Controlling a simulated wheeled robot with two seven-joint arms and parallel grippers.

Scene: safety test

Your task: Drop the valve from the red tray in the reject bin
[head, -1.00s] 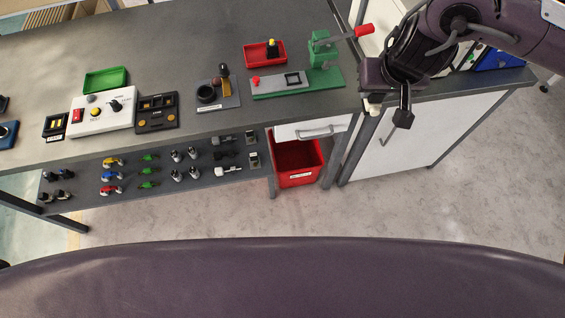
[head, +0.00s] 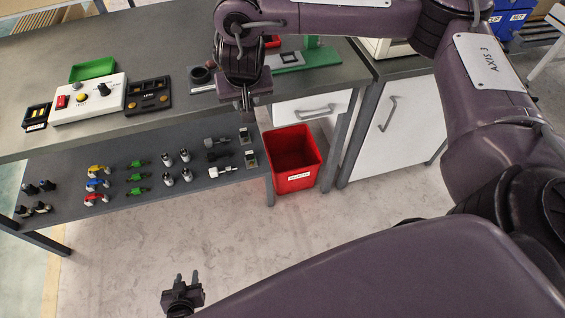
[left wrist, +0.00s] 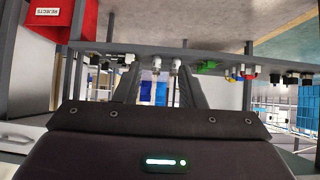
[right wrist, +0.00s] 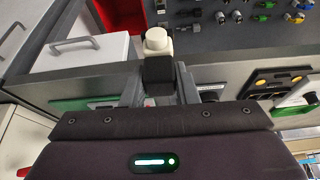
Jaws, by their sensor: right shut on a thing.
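The reject bin (head: 292,181) is red, open-topped and labelled, on the floor at the right end of the bench; it also shows in the left wrist view (left wrist: 57,33). My right gripper (head: 246,108) is shut on a black valve with a white cap (right wrist: 157,42), up and left of the bin in the head view. The valve is hard to make out in the head view. The red tray (head: 272,42) is mostly hidden behind my right arm, so its contents cannot be seen. My left gripper (head: 183,280) is low over the floor, open and empty.
The lower shelf (head: 130,205) left of the bin holds several small fittings. A white drawer (head: 312,105) and bench leg are close above and beside the bin. A white cabinet (head: 395,125) stands right. Floor in front is clear.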

